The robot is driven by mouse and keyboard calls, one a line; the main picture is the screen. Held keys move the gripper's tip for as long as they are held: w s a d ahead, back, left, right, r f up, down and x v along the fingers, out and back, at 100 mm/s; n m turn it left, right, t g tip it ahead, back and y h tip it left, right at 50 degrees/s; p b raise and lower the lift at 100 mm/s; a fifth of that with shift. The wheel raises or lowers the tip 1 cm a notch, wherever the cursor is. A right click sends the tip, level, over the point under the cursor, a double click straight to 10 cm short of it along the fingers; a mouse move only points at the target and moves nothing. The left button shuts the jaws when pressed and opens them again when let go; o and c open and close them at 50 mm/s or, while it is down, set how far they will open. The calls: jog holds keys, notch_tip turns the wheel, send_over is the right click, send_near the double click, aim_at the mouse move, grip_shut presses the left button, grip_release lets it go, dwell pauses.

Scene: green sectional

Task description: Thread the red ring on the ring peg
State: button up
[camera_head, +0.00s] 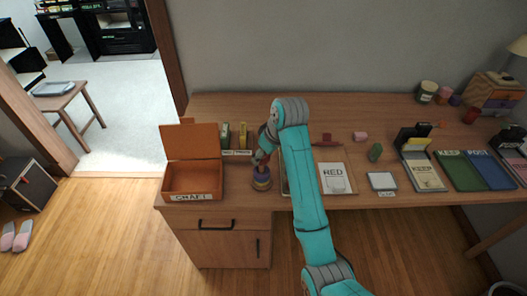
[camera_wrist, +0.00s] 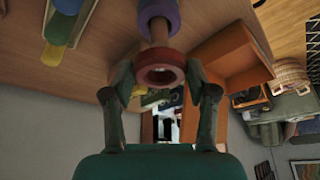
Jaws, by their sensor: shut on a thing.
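My gripper (camera_wrist: 160,82) is shut on the red ring (camera_wrist: 160,58), with one finger at each side of it in the wrist view. The ring peg (camera_wrist: 158,34) shows as a wooden post running up to the red ring's rim, with a purple ring (camera_wrist: 158,9) lower on it. The red ring is at the post's tip end, apart from the purple ring. I cannot tell whether the post passes through its hole. In the head view the stacked peg (camera_head: 261,181) stands upright on the desk, directly under my gripper (camera_head: 262,161).
An open orange box (camera_head: 192,197) with a raised lid stands left of the peg. A tray with a card marked RED (camera_head: 334,178) lies to the right, beyond my arm. Small boxes (camera_head: 242,135) stand behind the peg. The desk's front edge is close.

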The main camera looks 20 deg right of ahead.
jog(key=shift+f, duration=2.55)
jog(key=shift+f, duration=0.15)
jog(key=o, duration=1)
jog(key=shift+c, duration=0.2)
jog(key=shift+v, duration=3.75)
